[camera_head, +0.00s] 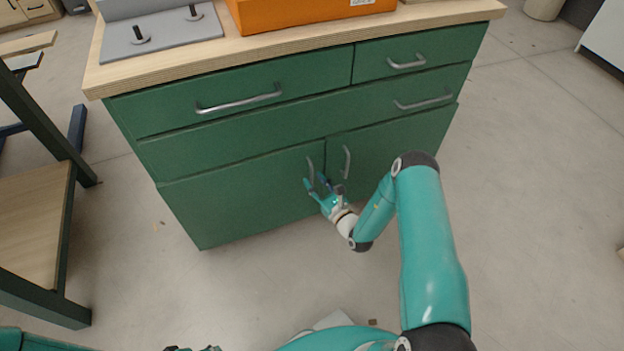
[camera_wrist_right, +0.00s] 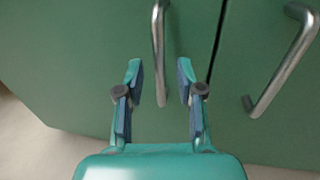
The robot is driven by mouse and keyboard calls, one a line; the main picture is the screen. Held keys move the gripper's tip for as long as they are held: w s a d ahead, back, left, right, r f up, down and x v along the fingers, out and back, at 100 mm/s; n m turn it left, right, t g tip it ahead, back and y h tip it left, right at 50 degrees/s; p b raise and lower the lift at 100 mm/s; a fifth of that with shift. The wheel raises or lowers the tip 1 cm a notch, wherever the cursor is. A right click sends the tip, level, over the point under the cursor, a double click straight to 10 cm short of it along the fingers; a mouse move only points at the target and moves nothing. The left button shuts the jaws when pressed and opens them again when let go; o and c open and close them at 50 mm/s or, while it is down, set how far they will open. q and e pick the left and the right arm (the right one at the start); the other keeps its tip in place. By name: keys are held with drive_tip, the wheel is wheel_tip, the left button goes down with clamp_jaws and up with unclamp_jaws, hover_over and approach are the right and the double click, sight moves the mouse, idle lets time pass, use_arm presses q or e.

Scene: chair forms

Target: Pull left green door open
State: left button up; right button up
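The left green door (camera_head: 240,190) is shut, level with the right door. Its upright metal handle (camera_head: 310,168) is near the seam between the doors. My right gripper (camera_head: 316,181) is open at the lower part of this handle. In the right wrist view, its two fingers (camera_wrist_right: 160,77) stand apart on either side of the left handle (camera_wrist_right: 159,40), with gaps visible; contact cannot be told. Only small dark and teal parts, probably my left gripper (camera_head: 192,348), show at the bottom edge of the head view; its fingers cannot be made out.
The right door's handle (camera_head: 346,162) is close beside my right gripper; it also shows in the wrist view (camera_wrist_right: 285,62). Shut drawers (camera_head: 215,90) lie above the doors. An orange box (camera_head: 310,12) sits on top. A wooden-topped frame (camera_head: 35,225) stands left. Floor before the cabinet is clear.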

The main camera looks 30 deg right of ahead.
drive_tip(key=shift+w, duration=1.3)
clamp_jaws()
